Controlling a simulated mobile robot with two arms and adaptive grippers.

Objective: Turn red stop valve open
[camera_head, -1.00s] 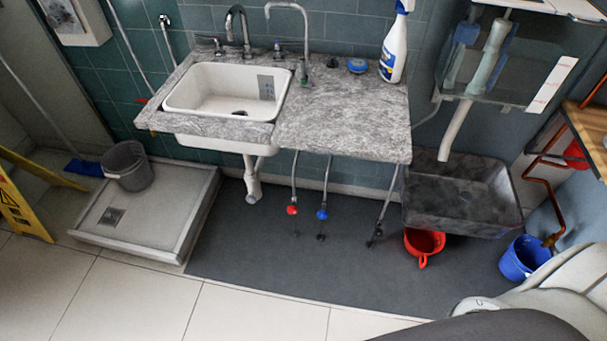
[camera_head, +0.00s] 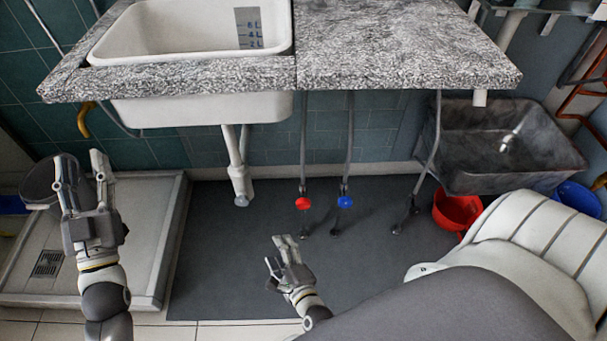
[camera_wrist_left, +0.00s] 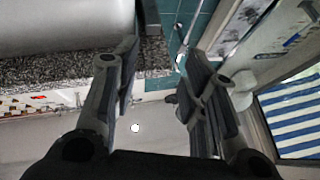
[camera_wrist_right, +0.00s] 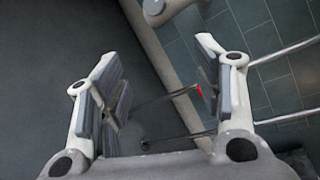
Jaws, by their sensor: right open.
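The red stop valve (camera_head: 303,203) sits low on a thin vertical pipe under the counter, left of a blue valve (camera_head: 345,202). My right gripper (camera_head: 284,242) is open and empty, a little below and left of the red valve in the head view, apart from it. In the right wrist view, a small red part of the valve (camera_wrist_right: 199,90) shows beside the inner side of the right-hand finger of the open gripper (camera_wrist_right: 160,85). My left gripper (camera_head: 80,165) is open and empty, raised at the left over the shower tray area, far from the valves.
The granite counter (camera_head: 400,45) with a white sink (camera_head: 190,35) overhangs the valves. A white drain pipe (camera_head: 238,165) hangs to their left. A dark basin (camera_head: 500,145), a red bucket (camera_head: 457,210) and a blue bucket (camera_head: 578,198) stand at right. The dark floor mat is mostly clear.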

